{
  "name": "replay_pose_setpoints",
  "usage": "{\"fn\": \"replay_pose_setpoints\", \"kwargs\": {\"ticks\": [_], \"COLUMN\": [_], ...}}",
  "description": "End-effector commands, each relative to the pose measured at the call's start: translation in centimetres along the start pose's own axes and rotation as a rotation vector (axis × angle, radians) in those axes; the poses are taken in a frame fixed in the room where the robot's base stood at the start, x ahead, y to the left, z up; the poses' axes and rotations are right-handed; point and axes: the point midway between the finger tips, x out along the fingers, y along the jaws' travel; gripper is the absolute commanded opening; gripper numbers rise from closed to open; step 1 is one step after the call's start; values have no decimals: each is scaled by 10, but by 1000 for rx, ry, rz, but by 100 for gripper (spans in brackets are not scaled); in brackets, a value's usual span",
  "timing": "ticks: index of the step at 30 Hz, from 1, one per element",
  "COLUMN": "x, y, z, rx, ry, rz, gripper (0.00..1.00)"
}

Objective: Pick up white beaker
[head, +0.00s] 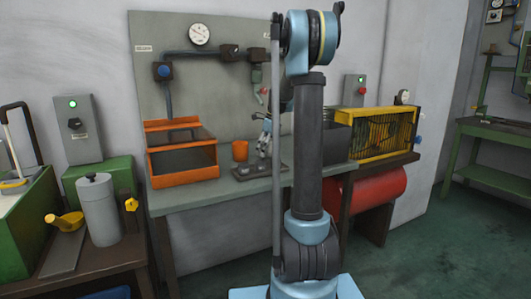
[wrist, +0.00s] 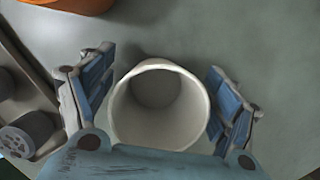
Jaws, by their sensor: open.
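The white beaker (wrist: 160,105) stands in the middle of the wrist view, its round open mouth facing the camera. My gripper (wrist: 158,72) is open, with one blue-padded finger on each side of the beaker. There seems to be a gap between each finger and the beaker wall. In the head view my gripper (head: 265,140) hangs low over the grey workbench (head: 210,192), beside my arm column. I cannot make out the beaker in the head view; my arm likely hides it.
An orange cup (head: 240,150) and a dark tray (head: 255,172) are close to my gripper; the tray also shows at left in the wrist view (wrist: 22,85). An orange open bin (head: 183,165) stands left. A yellow caged machine (head: 380,135) stands right.

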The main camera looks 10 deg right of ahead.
Motion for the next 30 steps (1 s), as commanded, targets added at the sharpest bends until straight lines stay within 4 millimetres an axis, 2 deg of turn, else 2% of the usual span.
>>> {"fn": "replay_pose_setpoints", "kwargs": {"ticks": [6, 8, 13, 23, 26, 30], "x": [1, 1, 1, -1, -7, -27], "y": [0, 0, 0, 0, 0, 0], "z": [0, 0, 0, 0, 2, 8], "rx": [0, 0, 0, 0, 0, 0], "ry": [0, 0, 0, 0, 0, 0], "rz": [0, 0, 0, 0, 0, 0], "gripper": [81, 70, 32, 32, 32, 32]}}
